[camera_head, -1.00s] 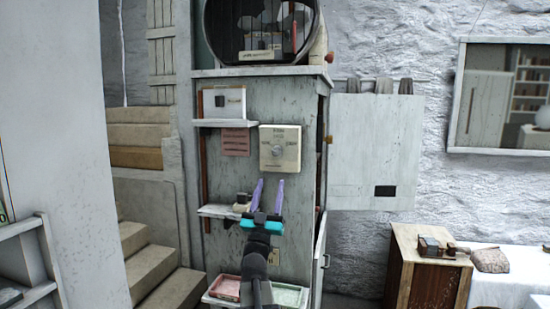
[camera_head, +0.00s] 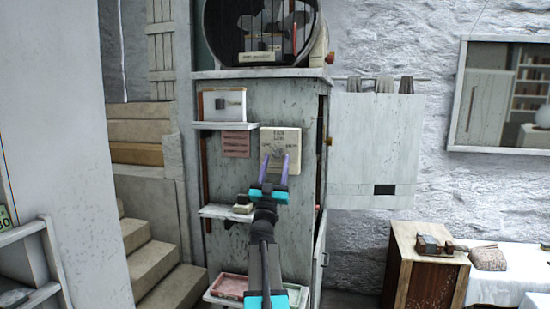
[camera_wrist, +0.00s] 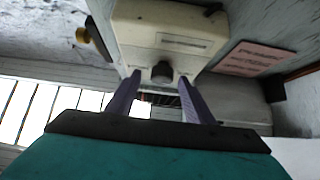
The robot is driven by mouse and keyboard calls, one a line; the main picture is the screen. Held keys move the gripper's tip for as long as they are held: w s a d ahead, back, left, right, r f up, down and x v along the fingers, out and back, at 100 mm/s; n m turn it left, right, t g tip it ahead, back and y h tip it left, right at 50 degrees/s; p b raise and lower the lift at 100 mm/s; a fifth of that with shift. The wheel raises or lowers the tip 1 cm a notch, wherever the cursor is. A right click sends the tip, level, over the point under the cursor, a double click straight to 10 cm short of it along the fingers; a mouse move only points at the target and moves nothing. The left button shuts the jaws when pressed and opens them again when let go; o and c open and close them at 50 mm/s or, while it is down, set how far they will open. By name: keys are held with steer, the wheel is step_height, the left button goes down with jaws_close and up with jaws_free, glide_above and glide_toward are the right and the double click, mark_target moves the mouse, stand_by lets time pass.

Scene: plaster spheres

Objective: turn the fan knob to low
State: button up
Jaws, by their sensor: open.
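The fan knob panel is a cream box (camera_head: 280,143) on the front of the grey cabinet; it also shows in the wrist view (camera_wrist: 170,30). Its round dark knob (camera_wrist: 162,72) shows in the wrist view between my two finger tips, a little beyond them. In the head view the fingers partly cover the knob, and its pointer setting is too small to read. My gripper (camera_head: 275,160) has two purple fingers, which are spread apart with nothing between them. It also shows in the wrist view (camera_wrist: 160,95). I cannot tell whether a finger touches the knob.
A pink notice (camera_head: 236,144) is on the cabinet left of the panel. A small shelf (camera_head: 226,211) with small objects lies left of my gripper. An open white cabinet door (camera_head: 375,150) stands to the right. Trays (camera_head: 230,285) sit below.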

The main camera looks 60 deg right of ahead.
steer(key=shift+x, duration=1)
